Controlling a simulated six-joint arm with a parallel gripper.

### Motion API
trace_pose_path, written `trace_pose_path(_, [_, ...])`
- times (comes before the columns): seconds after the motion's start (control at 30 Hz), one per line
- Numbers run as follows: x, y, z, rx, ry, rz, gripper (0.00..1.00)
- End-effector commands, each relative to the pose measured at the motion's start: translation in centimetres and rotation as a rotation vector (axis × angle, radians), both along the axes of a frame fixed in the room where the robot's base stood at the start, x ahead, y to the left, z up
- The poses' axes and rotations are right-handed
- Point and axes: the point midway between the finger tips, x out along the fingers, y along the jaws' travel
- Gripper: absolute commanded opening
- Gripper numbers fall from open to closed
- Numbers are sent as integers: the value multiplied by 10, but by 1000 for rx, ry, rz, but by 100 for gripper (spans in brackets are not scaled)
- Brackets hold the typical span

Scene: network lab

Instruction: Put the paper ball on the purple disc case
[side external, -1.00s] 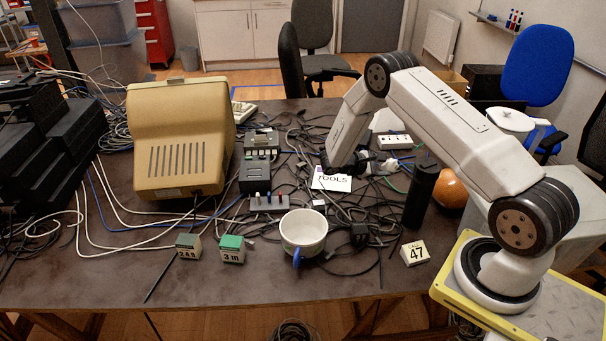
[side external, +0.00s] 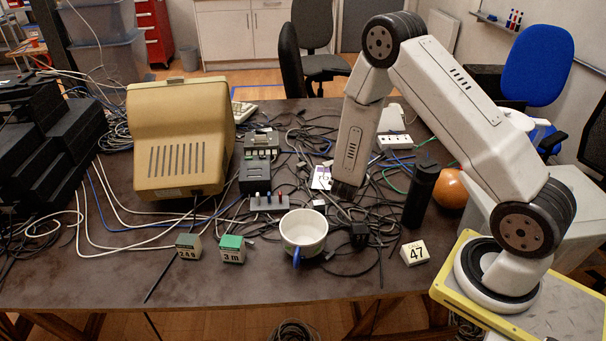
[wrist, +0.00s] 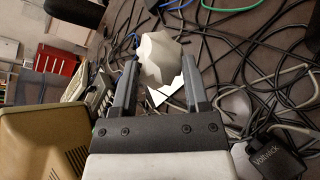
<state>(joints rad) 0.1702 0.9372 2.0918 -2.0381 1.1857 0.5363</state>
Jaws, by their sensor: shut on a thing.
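A crumpled white paper ball (wrist: 160,58) sits between the two grey fingers of my gripper (wrist: 159,66) in the wrist view, gripped on both sides. In the side view my gripper (side external: 346,192) points down over the cables on the table, and the ball is hidden there. A flat white case with purple marks (side external: 321,178), seemingly the purple disc case, lies just left of my gripper and is partly covered by it. In the wrist view a white flat piece (wrist: 166,92) shows behind the ball; its purple part is hidden.
Tangled black cables (side external: 375,205) cover the table around my gripper. A white mug (side external: 303,232) stands in front, a black cylinder (side external: 420,190) and an orange ball (side external: 450,188) to the right. A beige monitor (side external: 180,140) and a dark switch box (side external: 255,172) stand left.

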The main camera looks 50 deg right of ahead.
Motion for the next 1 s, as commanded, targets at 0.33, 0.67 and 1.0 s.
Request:
trace_pose_path(0.33, [1, 5, 0, -1, 0, 31, 5])
trace_pose_path(0.67, [27, -7, -13, 0, -2, 29, 5])
trace_pose_path(1.0, [66, -23, -32, 0, -2, 29, 5])
